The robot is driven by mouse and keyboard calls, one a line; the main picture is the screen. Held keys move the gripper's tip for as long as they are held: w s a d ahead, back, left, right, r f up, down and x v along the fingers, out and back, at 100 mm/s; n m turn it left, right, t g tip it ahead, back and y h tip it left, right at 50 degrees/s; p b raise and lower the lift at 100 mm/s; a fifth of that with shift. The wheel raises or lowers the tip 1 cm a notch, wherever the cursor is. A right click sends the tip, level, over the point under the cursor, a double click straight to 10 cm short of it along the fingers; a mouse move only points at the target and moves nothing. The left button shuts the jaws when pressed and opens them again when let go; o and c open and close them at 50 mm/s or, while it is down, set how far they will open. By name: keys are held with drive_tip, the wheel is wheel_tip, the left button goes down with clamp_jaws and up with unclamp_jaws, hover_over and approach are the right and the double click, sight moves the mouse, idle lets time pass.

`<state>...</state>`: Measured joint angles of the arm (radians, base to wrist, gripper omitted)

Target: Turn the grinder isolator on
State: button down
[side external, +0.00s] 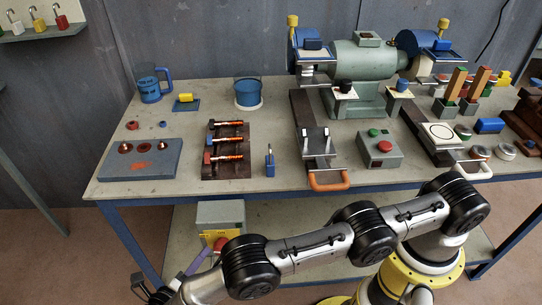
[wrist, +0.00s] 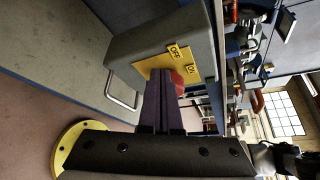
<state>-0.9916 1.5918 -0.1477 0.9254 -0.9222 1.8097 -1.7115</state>
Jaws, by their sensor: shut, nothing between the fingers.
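The grinder isolator is a grey box (side external: 220,213) below the tabletop, with a yellow plate (side external: 213,235) and a red handle (side external: 220,244) on its front. In the wrist view the grey box (wrist: 150,42) is large, and its yellow plate (wrist: 176,53) reads OFF and ON. The red handle (wrist: 178,82) shows partly behind my gripper (wrist: 162,80). My gripper's dark purple fingers are shut and empty, with their tips close to the handle and plate. I cannot tell whether they touch. In the side view my gripper (side external: 206,250) is low, below the box. The green bench grinder (side external: 357,62) stands on the table.
The blue-framed table (side external: 290,205) overhangs the isolator, with a lower shelf (side external: 285,228) behind my arm. A blue padlock (side external: 269,163) stands near the table's front edge. A box (side external: 380,148) with green and red buttons stands to its right. A metal loop handle (wrist: 122,95) shows in the wrist view.

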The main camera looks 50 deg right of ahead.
drive_tip(key=shift+s+d, duration=0.3)
idle(0.8)
drive_tip(key=shift+s+d+r, duration=0.15)
drive_tip(key=shift+s+r, duration=0.05)
drive_tip(key=shift+r, duration=0.3)
drive_tip(key=shift+s+d+r, duration=0.1)
drive_tip(key=shift+d+r, duration=0.05)
drive_tip(key=shift+r, duration=0.15)
drive_tip(key=shift+s+d+r, duration=0.2)
drive_tip(key=shift+s+d, duration=0.1)
idle(0.5)
approach(218, 241)
drive_tip(key=shift+s+d+f, duration=0.1)
drive_tip(key=shift+s+f, duration=0.05)
drive_tip(key=shift+s, duration=0.3)
drive_tip(key=shift+s+d+f, duration=0.15)
drive_tip(key=shift+s+f, duration=0.05)
drive_tip(key=shift+s, duration=0.25)
